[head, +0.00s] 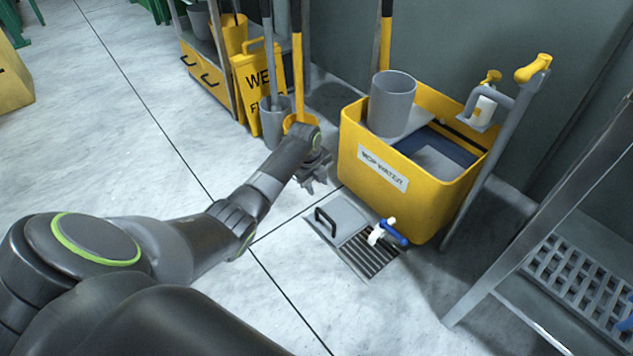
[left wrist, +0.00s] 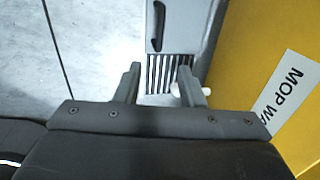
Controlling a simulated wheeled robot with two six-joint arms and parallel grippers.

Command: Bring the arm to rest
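My left arm reaches in from the left in the head view, and its gripper (head: 314,180) hangs in front of the yellow mop-water bin (head: 380,205). In the left wrist view the two fingers of the left gripper (left wrist: 158,85) stand apart with nothing between them. Below them lie the floor drain grate (left wrist: 160,72) and its grey cover with a dark handle (left wrist: 154,25). The yellow bin (left wrist: 262,50) is to the right of the fingers. My right gripper is in neither view.
A white and blue tap (head: 388,233) juts from the bin above the drain grate (head: 368,254). A grey bucket (head: 392,103) stands on the bin. A yellow wet-floor sign (head: 262,88) and upright handles are behind the arm. A metal rack (head: 540,265) is at right. Open floor lies left.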

